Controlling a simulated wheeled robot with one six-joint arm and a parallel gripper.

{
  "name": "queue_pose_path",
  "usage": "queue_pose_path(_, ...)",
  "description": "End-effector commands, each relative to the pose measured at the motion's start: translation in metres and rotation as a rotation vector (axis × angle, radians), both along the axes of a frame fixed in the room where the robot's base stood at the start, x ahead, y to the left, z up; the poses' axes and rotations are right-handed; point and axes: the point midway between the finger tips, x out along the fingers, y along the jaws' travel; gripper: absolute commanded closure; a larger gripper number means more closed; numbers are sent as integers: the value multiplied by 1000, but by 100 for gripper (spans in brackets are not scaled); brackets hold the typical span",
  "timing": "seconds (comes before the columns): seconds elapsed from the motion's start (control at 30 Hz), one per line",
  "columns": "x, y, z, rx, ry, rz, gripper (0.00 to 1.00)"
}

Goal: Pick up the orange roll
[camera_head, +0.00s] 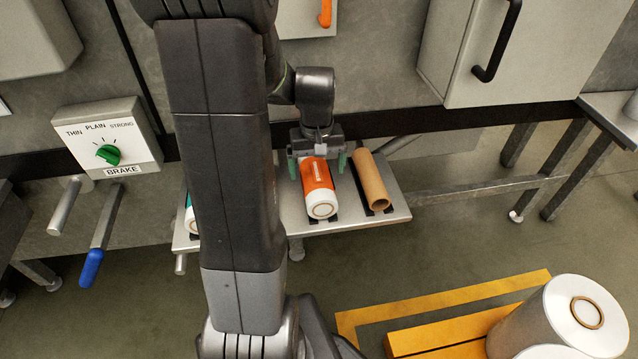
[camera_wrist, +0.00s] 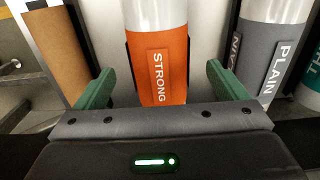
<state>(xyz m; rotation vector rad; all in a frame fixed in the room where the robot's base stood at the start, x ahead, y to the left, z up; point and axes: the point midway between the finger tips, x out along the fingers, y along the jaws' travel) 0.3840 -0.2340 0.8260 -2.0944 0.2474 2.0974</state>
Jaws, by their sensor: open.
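The orange roll (camera_head: 319,187) lies on a shelf, its white end facing the camera. In the wrist view the orange roll (camera_wrist: 160,60) carries a label reading STRONG. My gripper (camera_head: 318,165) is above the far part of the roll, with its green fingers apart. In the wrist view my gripper (camera_wrist: 155,88) has one finger on each side of the roll, with a gap visible on both sides. Whether the fingers reach down to the roll's middle height I cannot tell.
A brown cardboard tube (camera_head: 372,182) lies right of the roll on the shelf (camera_head: 290,205). A grey roll labelled PLAIN (camera_wrist: 270,55) and a teal roll (camera_wrist: 312,75) lie on the other side. A brake dial box (camera_head: 108,140) and a blue-handled lever (camera_head: 92,265) are at left.

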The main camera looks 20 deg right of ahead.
Motion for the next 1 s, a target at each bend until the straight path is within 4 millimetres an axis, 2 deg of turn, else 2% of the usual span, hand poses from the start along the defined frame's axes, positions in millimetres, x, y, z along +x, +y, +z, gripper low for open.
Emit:
queue_pose_path(0.03, 0, 0, -8, 0, 1, 0, 7)
queue_pose_path(0.27, 0, 0, -24, 0, 1, 0, 7)
queue_pose_path(0.53, 2, -1, -63, 0, 1, 0, 7)
queue_pose_path(0.63, 2, -1, -68, 0, -1, 0, 7)
queue_pose_path(0.87, 3, -1, -69, 0, -2, 0, 7)
queue_pose_path(1.0, 2, -1, -69, 0, -2, 0, 35)
